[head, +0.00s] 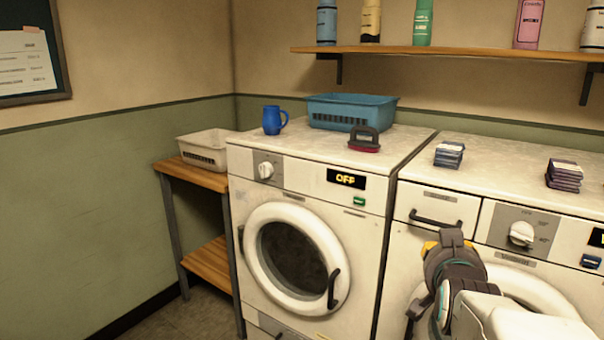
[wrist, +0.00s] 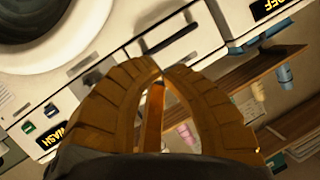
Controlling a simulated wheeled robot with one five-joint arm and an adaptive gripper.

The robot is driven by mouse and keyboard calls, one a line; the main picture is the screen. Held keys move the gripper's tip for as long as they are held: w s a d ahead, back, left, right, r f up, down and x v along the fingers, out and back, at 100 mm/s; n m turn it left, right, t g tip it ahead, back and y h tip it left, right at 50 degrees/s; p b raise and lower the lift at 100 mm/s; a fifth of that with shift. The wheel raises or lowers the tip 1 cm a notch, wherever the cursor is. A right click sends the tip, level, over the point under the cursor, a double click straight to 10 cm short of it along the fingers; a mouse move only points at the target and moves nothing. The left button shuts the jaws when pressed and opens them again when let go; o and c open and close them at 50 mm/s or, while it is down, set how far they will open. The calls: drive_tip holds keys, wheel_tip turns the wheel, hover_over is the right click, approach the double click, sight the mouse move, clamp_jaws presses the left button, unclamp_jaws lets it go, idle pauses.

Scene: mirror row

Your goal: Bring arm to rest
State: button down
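My gripper (head: 432,248) is raised in front of the right-hand washing machine (head: 460,208), near its drawer handle, at the lower right of the head view. In the wrist view, the two ribbed yellow fingers of my gripper (wrist: 160,68) curve together and their tips meet. Nothing shows between them, so it is shut and empty. The drawer handle (wrist: 172,52) appears just beyond the fingertips in the wrist view. My arm hides part of the right machine's door.
The left washing machine (head: 260,218) has a closed door and an OFF display. A blue mug (head: 273,120), blue basket (head: 350,112) and red-based brush (head: 364,140) stand on top. Stacked dark packs (head: 449,154) lie on the right machine. A shelf (head: 450,51) holds bottles.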

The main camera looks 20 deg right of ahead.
drive_tip(key=s+a+r+n+g+y+p, duration=0.25)
drive_tip(key=a+p, duration=0.25)
drive_tip(key=a, duration=0.4)
drive_tip(key=s+a+r+n+g+y+p, duration=0.1)
drive_tip(key=a+n+y+p, duration=0.3)
drive_tip(key=a+p, duration=0.3)
drive_tip(key=s+a+r+n+g+y+p, duration=0.2)
drive_tip(key=s+a+n+g+p, duration=0.2)
drive_tip(key=s+a, duration=0.5)
drive_tip(key=shift+s+a+r+n+p, duration=0.25)
drive_tip(key=shift+s+n+p, duration=0.1)
drive_tip(key=shift+s+p, duration=0.8)
drive_tip(key=shift+w+g, duration=0.15)
drive_tip(key=shift+g, duration=0.1)
idle(1.8)
